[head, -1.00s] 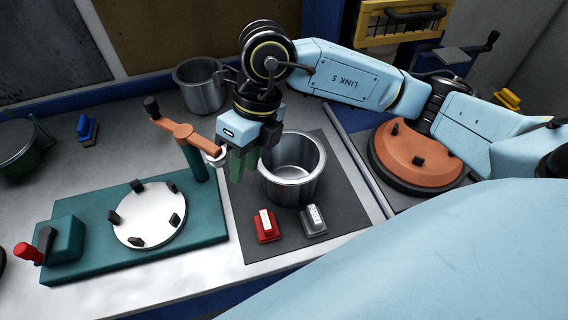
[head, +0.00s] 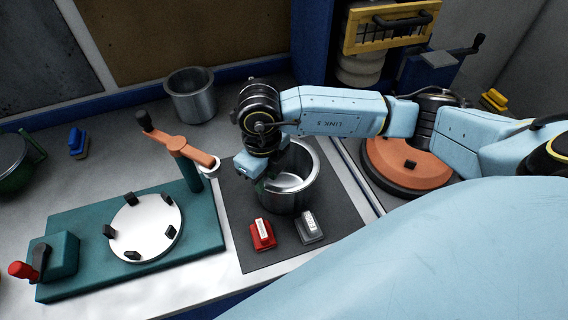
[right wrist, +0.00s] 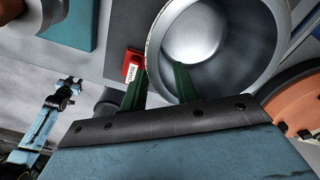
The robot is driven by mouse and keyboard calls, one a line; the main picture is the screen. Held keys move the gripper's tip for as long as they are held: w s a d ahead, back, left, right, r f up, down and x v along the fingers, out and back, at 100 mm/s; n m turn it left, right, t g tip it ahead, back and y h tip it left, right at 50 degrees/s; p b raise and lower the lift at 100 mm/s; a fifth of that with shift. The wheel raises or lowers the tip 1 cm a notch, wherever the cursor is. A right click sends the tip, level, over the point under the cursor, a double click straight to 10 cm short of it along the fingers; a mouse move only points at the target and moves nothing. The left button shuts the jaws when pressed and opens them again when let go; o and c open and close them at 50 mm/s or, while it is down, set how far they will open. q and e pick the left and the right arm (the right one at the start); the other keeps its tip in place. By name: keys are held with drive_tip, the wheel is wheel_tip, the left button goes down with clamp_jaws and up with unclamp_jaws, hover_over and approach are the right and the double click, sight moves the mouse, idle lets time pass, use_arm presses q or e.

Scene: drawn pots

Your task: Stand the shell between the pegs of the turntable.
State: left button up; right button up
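The shell, an open grey metal pot (head: 309,190), stands upright on a dark mat (head: 240,215); it also shows in the right wrist view (right wrist: 225,75). The turntable is a white disc (head: 145,225) with several black pegs around its edge, on a teal base (head: 205,235); nothing stands between the pegs. My right gripper (head: 262,186) is down at the shell's left rim. In the right wrist view its green fingers (right wrist: 160,78) are apart, one outside the wall and one inside. My left gripper (right wrist: 68,88) shows small and far off there; its fingers are unclear.
An orange swing arm with a ring (head: 190,152) stands on a post between turntable and shell. A red block (head: 262,234) and a grey block (head: 309,228) lie in front of the shell. Another metal pot (head: 190,97) stands behind. An orange disc (head: 385,160) is at right.

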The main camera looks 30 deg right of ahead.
wheel_tip(320, 180, down, 3)
drive_tip(key=shift+f, duration=0.1)
drive_tip(key=shift+c, duration=0.4)
clamp_jaws()
